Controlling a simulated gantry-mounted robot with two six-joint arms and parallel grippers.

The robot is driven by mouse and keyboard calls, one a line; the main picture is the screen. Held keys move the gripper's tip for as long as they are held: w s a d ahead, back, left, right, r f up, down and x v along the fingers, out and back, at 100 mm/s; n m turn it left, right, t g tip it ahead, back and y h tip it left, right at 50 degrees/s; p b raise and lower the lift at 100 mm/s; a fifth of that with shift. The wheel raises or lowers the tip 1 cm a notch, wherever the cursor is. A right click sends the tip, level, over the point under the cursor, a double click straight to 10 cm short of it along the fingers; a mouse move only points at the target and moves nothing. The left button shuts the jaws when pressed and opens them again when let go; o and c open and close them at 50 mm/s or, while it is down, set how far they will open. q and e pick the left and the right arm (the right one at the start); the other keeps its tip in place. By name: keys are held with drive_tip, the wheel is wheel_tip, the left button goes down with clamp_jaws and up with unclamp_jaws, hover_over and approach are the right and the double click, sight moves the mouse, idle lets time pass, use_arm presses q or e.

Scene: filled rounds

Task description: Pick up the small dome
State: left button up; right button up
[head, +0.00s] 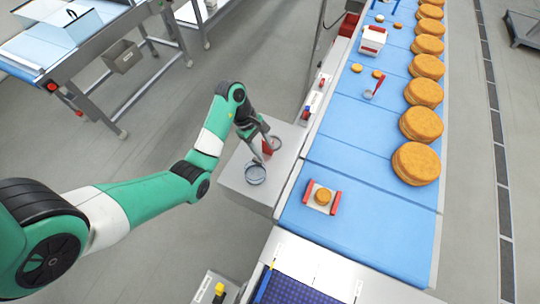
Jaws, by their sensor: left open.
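A small clear, dome-like round piece with a dark rim (255,174) sits on the grey side platform (238,186) left of the blue conveyor. A second, smaller ring-like piece (276,143) lies beyond it on the same platform, partly behind my gripper. I cannot tell for certain which of the two is the small dome. My left gripper (267,145) is open above the platform, just beyond the nearer round piece. A small red thing (267,148) shows between or behind the fingers; contact cannot be told. My right gripper is out of view.
The blue conveyor (345,165) carries a row of orange-brown rounds (415,163) along its right side. A red-ended white holder (307,197) with a small round (322,196) stands near its front. A white-and-red box (372,41) stands farther back.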

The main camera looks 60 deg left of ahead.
use_arm(q)
drive_tip(key=s+a+r+n+p, duration=0.3)
drive_tip(key=s+a, duration=0.2)
drive_tip(key=s, duration=0.1)
drive_tip(key=b, duration=0.2)
hover_over(257, 159)
drive_tip(key=s+a, duration=0.2)
drive_tip(key=f, duration=0.6)
drive_tip(key=shift+s+d+f, duration=0.15)
drive_tip(key=shift+s+d, duration=0.05)
drive_tip(key=shift+d, duration=0.05)
drive_tip(key=x, duration=0.5)
drive_tip(key=shift+w+f+b, duration=0.25)
drive_tip(key=shift+w+b, duration=0.15)
drive_tip(key=shift+a, duration=0.1)
clamp_jaws()
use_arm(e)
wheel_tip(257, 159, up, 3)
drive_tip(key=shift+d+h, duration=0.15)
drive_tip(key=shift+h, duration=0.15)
